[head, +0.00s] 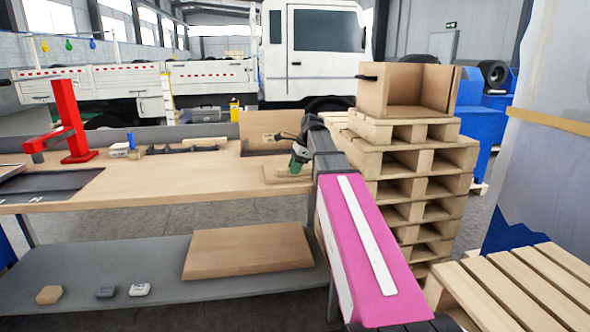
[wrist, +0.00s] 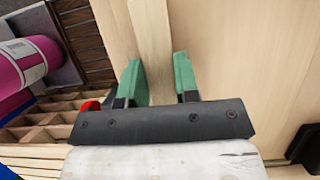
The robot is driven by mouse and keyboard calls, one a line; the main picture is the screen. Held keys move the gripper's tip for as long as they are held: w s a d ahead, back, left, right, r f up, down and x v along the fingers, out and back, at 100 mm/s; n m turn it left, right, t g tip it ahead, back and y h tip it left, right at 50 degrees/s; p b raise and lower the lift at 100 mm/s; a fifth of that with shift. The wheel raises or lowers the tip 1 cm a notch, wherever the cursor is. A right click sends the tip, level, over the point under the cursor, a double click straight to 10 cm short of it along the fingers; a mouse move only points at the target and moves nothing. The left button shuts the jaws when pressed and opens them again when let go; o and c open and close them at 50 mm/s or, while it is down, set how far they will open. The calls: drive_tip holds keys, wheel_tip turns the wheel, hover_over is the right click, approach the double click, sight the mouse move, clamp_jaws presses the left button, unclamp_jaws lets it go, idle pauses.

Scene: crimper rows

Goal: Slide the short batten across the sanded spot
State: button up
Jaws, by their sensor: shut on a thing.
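The short batten (wrist: 152,40) is a pale wooden strip in the wrist view, running from the top edge down between my gripper's two green fingers. My gripper (wrist: 158,80) is shut on the batten. In the head view my gripper (head: 299,158) is low over the right end of the workbench top (head: 180,180), with a piece of wood (head: 283,178) beneath it. The arm hides part of this area. I cannot make out the sanded spot in either view.
A red stand (head: 72,125) and small items stand on the bench's left and back. A low board (head: 262,138) rises at the back near my gripper. Stacked pallets (head: 410,160) with an open wooden box (head: 405,90) stand close right. The bench's middle front is clear.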

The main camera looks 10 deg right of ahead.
sight(287, 164)
drive_tip(key=shift+w, duration=5.4)
drive_tip(key=o, duration=1)
drive_tip(key=v, duration=1.2)
